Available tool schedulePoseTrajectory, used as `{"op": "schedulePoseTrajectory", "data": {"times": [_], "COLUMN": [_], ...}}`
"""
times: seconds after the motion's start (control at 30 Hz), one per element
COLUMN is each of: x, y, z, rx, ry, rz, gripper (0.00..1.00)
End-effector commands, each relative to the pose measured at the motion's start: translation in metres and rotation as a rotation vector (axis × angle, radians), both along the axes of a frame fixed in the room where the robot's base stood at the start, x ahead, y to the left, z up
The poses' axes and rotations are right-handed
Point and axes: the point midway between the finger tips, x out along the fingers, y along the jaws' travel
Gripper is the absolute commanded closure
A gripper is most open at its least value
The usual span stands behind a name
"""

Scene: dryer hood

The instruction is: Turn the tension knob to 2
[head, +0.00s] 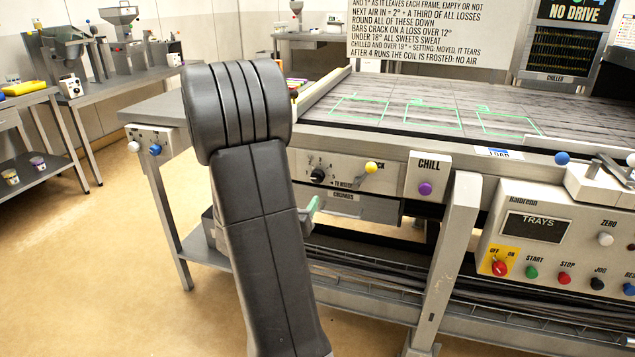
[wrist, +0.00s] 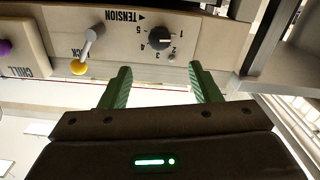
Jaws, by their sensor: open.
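The tension knob (wrist: 158,38) is a small black dial with numbers 1 to 5 around it, on a beige panel marked TENSION. The wrist view shows it upside down. Its pointer is too small to read surely. The knob also shows in the head view (head: 318,174), just right of my arm. My gripper (wrist: 161,84) is open and empty, its two green fingers apart. In the wrist picture the knob lies beyond the fingertips, between their lines, with no contact visible. In the head view a green finger shows below the panel; the rest is hidden behind my arm.
A yellow-ended lever (wrist: 90,45) marked LOCK sits beside the knob, with the purple CHILL button (head: 425,188) further along. A CRUMBS drawer (head: 345,203) lies below the panel. A slanted metal post (head: 447,255) stands to the right. Open floor lies to the left.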

Motion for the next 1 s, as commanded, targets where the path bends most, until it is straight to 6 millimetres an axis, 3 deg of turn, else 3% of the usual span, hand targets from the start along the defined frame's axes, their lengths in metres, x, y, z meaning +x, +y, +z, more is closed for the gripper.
{"op": "schedulePoseTrajectory", "data": {"times": [0.5,0.7,1.0], "x": [0.097,0.113,0.116], "y": [-0.033,-0.037,-0.038], "z": [0.000,0.000,0.000], "rx": [0.001,0.000,0.000], "ry": [0.000,0.001,0.001], "rz": [-0.001,0.001,0.002], "gripper": [0.43,0.43,0.43]}}
